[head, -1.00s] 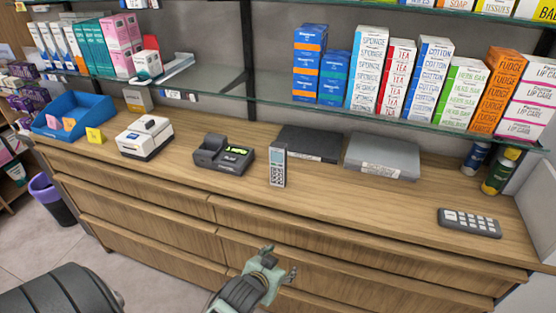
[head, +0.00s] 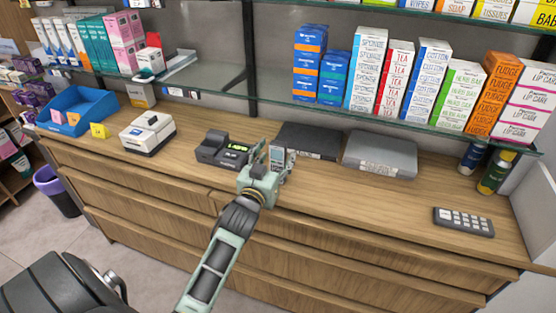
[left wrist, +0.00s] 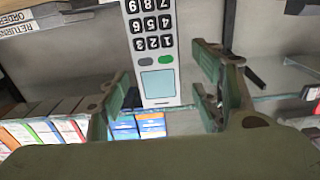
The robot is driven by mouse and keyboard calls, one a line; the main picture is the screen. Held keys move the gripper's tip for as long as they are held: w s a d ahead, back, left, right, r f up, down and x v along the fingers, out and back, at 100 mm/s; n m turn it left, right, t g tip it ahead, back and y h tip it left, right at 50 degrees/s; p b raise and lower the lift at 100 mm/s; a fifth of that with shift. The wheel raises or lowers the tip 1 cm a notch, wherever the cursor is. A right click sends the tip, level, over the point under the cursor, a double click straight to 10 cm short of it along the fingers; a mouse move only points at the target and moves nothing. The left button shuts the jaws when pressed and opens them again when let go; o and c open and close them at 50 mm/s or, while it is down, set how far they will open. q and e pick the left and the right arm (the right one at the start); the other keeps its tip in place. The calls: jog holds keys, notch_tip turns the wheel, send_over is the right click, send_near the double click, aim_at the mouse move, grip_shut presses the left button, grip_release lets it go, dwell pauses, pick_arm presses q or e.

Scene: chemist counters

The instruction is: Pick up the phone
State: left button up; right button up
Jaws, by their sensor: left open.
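The phone (head: 277,158), a grey handset with a small screen and dark keys, stands upright on the wooden counter beside its dark base. My left gripper (head: 268,160) is open at the phone, and its fingers partly cover the handset in the head view. In the left wrist view the phone (left wrist: 152,50) appears upside down between the two open fingers of my left gripper (left wrist: 165,92), with gaps on both sides. I cannot tell how deep it sits between them. My right gripper is not in view.
A dark card terminal (head: 224,150) stands just left of the phone. A black box (head: 308,141) and a grey box (head: 380,155) lie behind and to the right. A calculator (head: 463,222) lies far right. A glass shelf (head: 225,82) overhangs the counter.

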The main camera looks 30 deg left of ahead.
pick_arm(q)
jog(key=shift+x, duration=0.95)
jog(key=shift+d, duration=0.1)
jog(key=c, duration=1.3)
